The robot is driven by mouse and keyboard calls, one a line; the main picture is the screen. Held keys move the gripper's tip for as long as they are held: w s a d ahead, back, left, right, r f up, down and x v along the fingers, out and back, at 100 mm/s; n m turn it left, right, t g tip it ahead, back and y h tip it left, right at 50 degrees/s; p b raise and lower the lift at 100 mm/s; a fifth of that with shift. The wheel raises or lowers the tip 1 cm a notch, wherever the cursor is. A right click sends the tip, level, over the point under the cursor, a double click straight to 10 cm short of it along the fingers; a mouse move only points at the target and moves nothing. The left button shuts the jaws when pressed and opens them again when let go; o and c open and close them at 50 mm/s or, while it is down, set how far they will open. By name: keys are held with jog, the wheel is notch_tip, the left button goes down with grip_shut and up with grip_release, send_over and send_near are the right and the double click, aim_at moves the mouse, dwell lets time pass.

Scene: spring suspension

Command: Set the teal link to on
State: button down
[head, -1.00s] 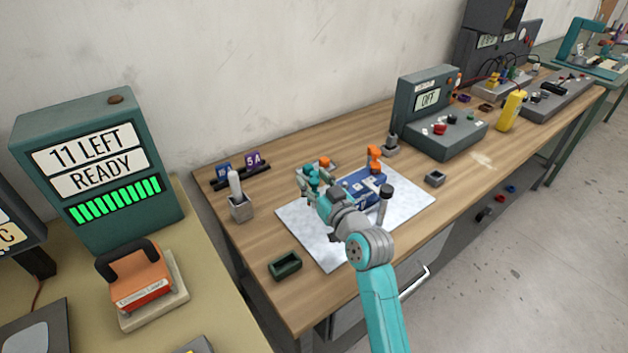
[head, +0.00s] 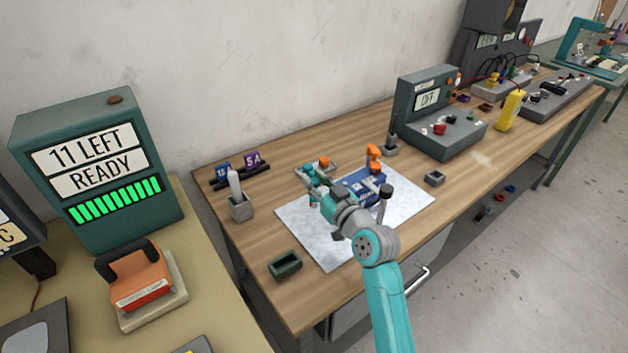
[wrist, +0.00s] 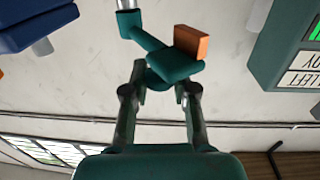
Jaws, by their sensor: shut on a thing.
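The teal link (wrist: 172,66) is between the fingertips of my gripper (wrist: 164,82) in the wrist view. My gripper is shut on it. An orange block (wrist: 191,42) sits at its right end, and a teal arm runs from it up to a grey metal piece (wrist: 128,5). In the head view my gripper (head: 311,186) is at the left end of the blue unit (head: 368,186), over the pale mat (head: 297,232). Teal parts (head: 309,169) show just beyond it. My wrist hides part of the unit, and the fingertips are small there.
An orange-topped post (head: 374,152) and a dark knob (head: 386,190) stand at the unit. A grey holder (head: 240,207) is to the left, a green tray (head: 285,265) in front, and a tester reading OFF (head: 427,99) to the right. The bench front right is fairly clear.

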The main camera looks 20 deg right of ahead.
jog(key=shift+d+n+g+y, duration=0.55)
jog(key=shift+n+y, duration=0.3)
jog(key=shift+y, duration=0.35)
jog(key=shift+d+n+g+y, duration=0.35)
jog(key=shift+n+g+y, duration=0.3)
jog(key=shift+n+y, duration=0.4)
jog(key=shift+d+n+g+y, duration=0.45)
jog(key=shift+n+g+y, duration=0.2)
jog(key=shift+y, duration=0.7)
jog(key=c, duration=0.9)
grip_release()
jog(key=shift+s, duration=0.1)
jog(key=v, duration=1.2)
jog(key=shift+f, duration=0.1)
